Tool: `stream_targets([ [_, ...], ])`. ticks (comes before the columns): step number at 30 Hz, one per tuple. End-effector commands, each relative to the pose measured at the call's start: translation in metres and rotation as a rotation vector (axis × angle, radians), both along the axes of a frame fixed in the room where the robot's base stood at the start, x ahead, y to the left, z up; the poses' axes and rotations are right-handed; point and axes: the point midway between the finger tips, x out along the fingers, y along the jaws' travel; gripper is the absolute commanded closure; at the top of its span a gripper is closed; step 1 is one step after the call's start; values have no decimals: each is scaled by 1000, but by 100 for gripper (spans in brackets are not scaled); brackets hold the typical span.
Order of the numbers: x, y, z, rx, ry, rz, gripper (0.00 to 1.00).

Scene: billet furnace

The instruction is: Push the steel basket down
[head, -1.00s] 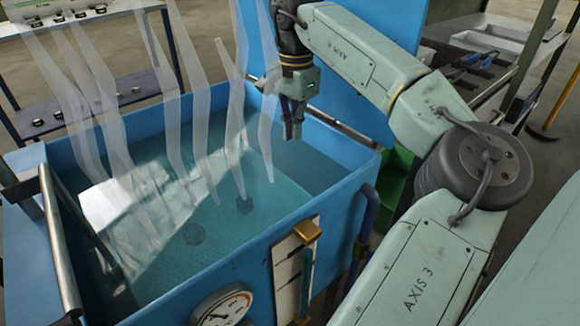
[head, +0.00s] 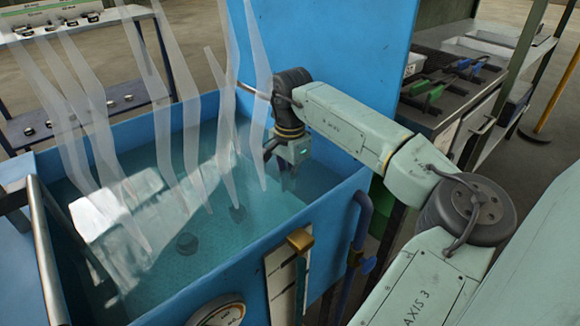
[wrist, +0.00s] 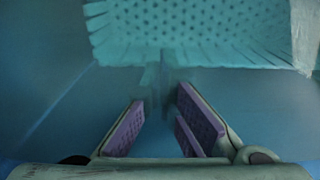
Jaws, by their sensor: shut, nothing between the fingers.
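The steel basket (head: 208,226) shows as a perforated, teal-tinted surface under the water of the blue tank; ripples and reflections blur its outline. In the wrist view its perforated floor and slatted wall (wrist: 190,35) fill the upper part. My gripper (head: 288,178) is over the right far part of the tank, pointing down, its fingertips at or below the water surface. In the wrist view my gripper (wrist: 163,88) has purple-padded fingers reaching toward the basket's near edge. It is shut and empty. I cannot tell whether the tips touch the basket.
The blue tank wall (head: 335,210) surrounds the water, with a tall blue panel (head: 330,50) behind. Two dark round pieces lie underwater, one in front (head: 187,243). Pale translucent strips (head: 190,130) rise over the tank. A bench (head: 440,100) with tools stands right; a shelf (head: 60,120) stands left.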

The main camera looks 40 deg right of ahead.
Motion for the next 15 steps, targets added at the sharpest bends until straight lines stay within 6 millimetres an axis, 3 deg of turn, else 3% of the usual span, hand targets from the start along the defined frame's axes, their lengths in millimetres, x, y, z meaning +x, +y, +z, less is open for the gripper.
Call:
stream_targets([
  [15,0,0,-11,1,0,0,100],
])
